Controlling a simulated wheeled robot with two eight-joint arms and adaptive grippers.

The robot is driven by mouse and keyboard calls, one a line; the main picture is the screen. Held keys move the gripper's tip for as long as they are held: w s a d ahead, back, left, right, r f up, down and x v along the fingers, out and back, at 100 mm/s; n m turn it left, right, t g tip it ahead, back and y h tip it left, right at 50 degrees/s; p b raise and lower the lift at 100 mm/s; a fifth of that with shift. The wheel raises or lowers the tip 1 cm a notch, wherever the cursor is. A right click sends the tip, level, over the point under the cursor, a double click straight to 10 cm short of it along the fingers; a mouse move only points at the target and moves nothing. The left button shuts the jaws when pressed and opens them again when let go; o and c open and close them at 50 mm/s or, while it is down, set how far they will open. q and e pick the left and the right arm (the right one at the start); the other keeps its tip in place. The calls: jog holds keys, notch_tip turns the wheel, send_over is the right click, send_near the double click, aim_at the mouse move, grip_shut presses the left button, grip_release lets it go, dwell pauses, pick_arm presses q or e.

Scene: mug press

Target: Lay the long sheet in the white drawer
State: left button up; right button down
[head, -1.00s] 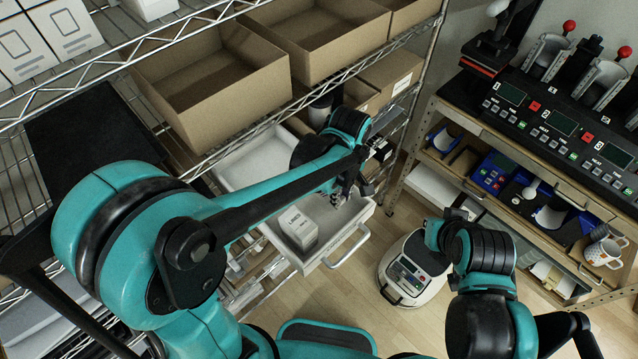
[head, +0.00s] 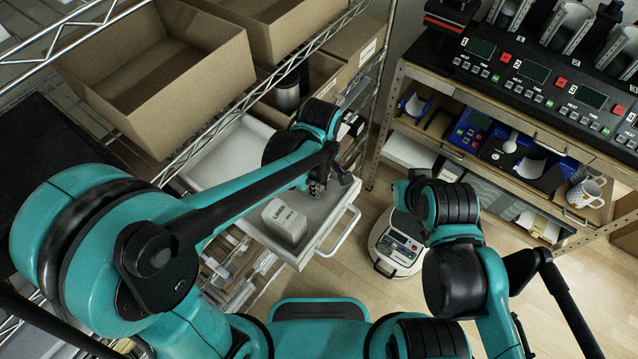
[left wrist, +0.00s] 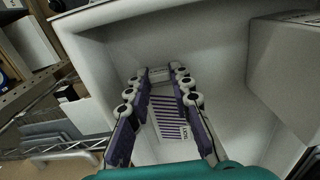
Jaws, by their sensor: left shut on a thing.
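The white drawer (head: 215,170) is pulled out from the wire rack, with its handle at the front. In the left wrist view its pale walls (left wrist: 215,40) surround my fingers. My left gripper (head: 322,186) is down at the drawer's front part. In the left wrist view the left gripper (left wrist: 160,72) is shut on the long sheet (left wrist: 166,112), a pale strip with purple stripes and small print. Its far end lies between the fingertips; its full length is hidden. A white labelled box (head: 284,222) stands in the drawer beside the gripper.
Cardboard bins (head: 165,75) stand on the shelf above the drawer. A bench with press controls (head: 535,75) and a patterned mug (head: 585,192) is at the right. A white device (head: 398,245) stands on the floor right of the drawer. Bare floor lies in front.

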pick_arm(q)
jog(key=o, duration=0.8)
jog(key=shift+w+a+f, duration=0.1)
jog(key=shift+w+a, duration=0.05)
jog(key=shift+c, duration=0.2)
jog(key=shift+o, duration=0.3)
jog(key=shift+r+p, duration=0.4)
notch_tip(320, 180, up, 12)
jog(key=p, duration=0.2)
jog(key=s+a+m+t, duration=0.3)
jog(key=a+m, duration=0.2)
jog(key=a, duration=0.4)
jog(key=s+a+m+t, duration=0.3)
jog(key=a+m+t, duration=0.1)
jog(key=a, duration=0.5)
jog(key=shift+a+f+m, duration=0.15)
jog(key=shift+f+m, duration=0.05)
jog(key=shift+m, duration=0.7)
